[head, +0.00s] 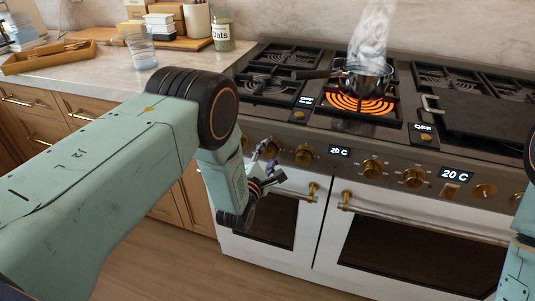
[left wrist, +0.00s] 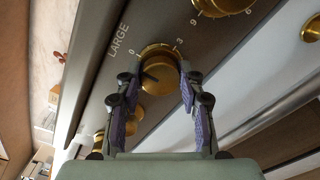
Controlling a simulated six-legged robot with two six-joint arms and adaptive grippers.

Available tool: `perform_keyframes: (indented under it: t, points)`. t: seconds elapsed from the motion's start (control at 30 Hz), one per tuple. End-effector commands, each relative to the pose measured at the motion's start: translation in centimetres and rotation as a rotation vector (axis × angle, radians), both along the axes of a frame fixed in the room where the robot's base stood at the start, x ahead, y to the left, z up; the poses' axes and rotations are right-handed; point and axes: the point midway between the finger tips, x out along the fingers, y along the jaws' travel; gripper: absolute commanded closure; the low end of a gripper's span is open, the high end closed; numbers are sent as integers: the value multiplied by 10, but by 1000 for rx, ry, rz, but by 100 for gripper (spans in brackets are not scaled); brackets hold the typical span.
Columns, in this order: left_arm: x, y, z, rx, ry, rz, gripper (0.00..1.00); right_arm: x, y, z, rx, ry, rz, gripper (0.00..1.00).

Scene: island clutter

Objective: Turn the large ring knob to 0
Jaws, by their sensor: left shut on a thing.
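The gold ring knob (left wrist: 158,76) marked LARGE sits on the oven's dark front panel in the left wrist view. Its scale shows 0 at upper left and 3 at upper right; the lower part of the scale is hidden or out of sight. A dark pointer line on the knob's face points to the left, below the 0 mark. My left gripper (left wrist: 162,68) is shut on the knob, one purple-padded finger on each side. In the head view the left gripper (head: 265,162) reaches the left part of the knob row. My right gripper is out of view.
Other gold knobs (head: 372,168) line the panel beside 20 C displays (head: 340,150). A steaming pot (head: 362,78) stands on a glowing orange burner (head: 352,104). White oven doors with handles (head: 346,200) lie below. A glass (head: 141,50) stands on the left counter.

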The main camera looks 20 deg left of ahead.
Motion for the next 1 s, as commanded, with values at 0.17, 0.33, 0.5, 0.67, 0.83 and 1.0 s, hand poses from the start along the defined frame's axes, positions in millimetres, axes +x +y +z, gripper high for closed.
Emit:
perform_keyframes:
  t: [0.17,0.33,0.5,0.67,0.83,1.0]
  points:
    - [0,0,-1,-11,1,-1,93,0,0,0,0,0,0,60]
    - [0,0,-1,-11,2,0,93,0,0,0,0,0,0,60]
    - [0,0,-1,-10,2,0,56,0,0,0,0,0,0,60]
    - [0,0,0,-9,2,0,42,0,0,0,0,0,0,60]
    - [0,0,0,-9,0,0,38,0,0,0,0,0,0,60]
    - [-1,0,0,-8,0,0,38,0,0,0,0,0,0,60]
